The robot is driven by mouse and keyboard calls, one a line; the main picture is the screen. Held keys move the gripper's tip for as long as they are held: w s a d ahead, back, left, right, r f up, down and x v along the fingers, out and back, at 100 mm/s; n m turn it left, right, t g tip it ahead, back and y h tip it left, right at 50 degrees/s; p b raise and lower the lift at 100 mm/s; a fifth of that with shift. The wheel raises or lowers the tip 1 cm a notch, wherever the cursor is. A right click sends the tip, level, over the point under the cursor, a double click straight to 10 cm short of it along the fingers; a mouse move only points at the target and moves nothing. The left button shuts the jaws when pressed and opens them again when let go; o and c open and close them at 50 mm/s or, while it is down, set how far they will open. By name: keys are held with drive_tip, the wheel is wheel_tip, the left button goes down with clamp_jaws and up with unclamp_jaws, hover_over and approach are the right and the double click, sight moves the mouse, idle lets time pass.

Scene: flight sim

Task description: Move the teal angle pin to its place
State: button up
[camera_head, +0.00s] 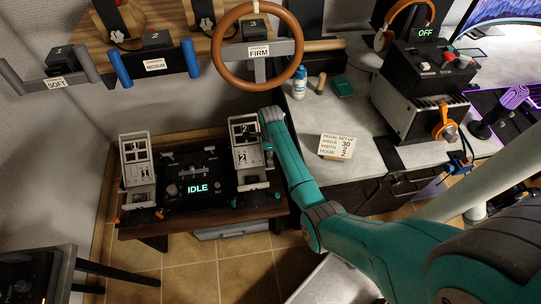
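I cannot make out the teal angle pin for certain. The pedal unit has a left pedal (137,160) and a right pedal (247,150), both pale metal plates with number marks and holes. Between them is a dark box (186,172) with a display reading IDLE. My teal arm reaches in from the lower right, and its wrist is at the upper right side of the right pedal. My gripper (267,160) seems to be the dark shape beside that pedal, partly hidden; its fingers and anything in them cannot be told.
A card (337,147) reading "pedal set-up: angle 30, width 2" plus a hook line stands on the grey bench (305,122). A white bottle (299,82) and a dark green block (344,87) are behind it. A brown steering wheel (221,62) hangs above the pedals.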

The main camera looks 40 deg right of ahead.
drive_tip(key=shift+f, duration=0.7)
